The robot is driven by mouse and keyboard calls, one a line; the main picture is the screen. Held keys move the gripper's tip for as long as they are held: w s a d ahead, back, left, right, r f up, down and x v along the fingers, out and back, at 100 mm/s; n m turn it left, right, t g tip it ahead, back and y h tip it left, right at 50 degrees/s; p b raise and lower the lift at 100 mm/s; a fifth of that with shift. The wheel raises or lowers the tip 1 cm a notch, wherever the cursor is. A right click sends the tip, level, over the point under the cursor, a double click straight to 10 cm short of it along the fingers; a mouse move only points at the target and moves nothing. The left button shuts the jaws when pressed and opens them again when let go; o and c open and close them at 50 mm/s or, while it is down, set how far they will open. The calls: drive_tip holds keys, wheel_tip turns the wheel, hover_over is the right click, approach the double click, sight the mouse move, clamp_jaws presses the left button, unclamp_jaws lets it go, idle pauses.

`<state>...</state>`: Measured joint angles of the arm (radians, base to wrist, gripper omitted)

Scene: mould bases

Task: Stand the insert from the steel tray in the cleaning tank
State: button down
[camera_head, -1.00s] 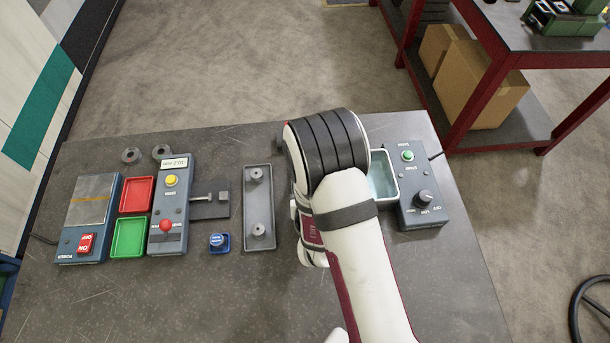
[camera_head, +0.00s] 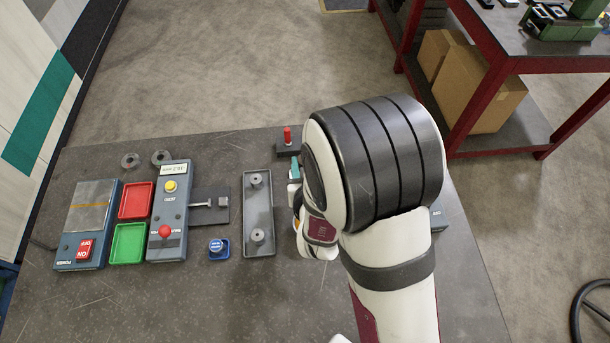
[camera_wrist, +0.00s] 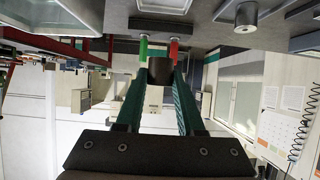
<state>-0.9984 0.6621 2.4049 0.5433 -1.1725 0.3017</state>
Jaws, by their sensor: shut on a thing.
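My gripper (camera_wrist: 159,62) shows in the wrist view with its two teal fingers shut on a dark cylindrical insert (camera_wrist: 160,72). It is held clear of the bench. In the head view my arm hides most of the gripper and the insert. The steel tray (camera_head: 258,209) lies left of my gripper, with two grey round pieces standing in it; part of it shows at the upper right of the wrist view (camera_wrist: 225,12). The cleaning tank is hidden behind my arm in the head view; a pale rim, apparently the tank's (camera_wrist: 44,20), shows at the wrist view's top left.
A dark block with a red-topped post (camera_head: 287,139) stands just beyond my gripper. Left of the tray are a blue button (camera_head: 218,247), a grey control box (camera_head: 169,212), a red tray (camera_head: 136,201) and a green tray (camera_head: 128,243). The front of the bench is clear.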

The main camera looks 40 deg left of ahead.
drive_tip(key=w+d, duration=0.2)
drive_tip(key=d, duration=0.2)
drive_tip(key=w+d+f, duration=0.1)
drive_tip(key=w+d, duration=0.2)
drive_tip(key=d, duration=0.1)
drive_tip(key=w+d, duration=0.3)
drive_tip(key=shift+d+f, duration=0.15)
drive_tip(key=shift+d, duration=0.25)
drive_tip(key=shift+w+d+f, duration=0.1)
drive_tip(key=shift+d+f, duration=0.05)
drive_tip(key=shift+d, duration=0.15)
drive_tip(key=shift+f, duration=2.9)
drive_tip(key=shift+c, duration=2.2)
unclamp_jaws()
wheel_tip(320, 180, up, 5)
drive_tip(key=shift+f, duration=0.2)
drive_tip(key=d+r, duration=0.6)
drive_tip(key=d, duration=0.5)
drive_tip(key=shift+w+d+r, duration=0.15)
drive_tip(key=shift+d+r, duration=0.05)
drive_tip(key=shift+d, duration=0.1)
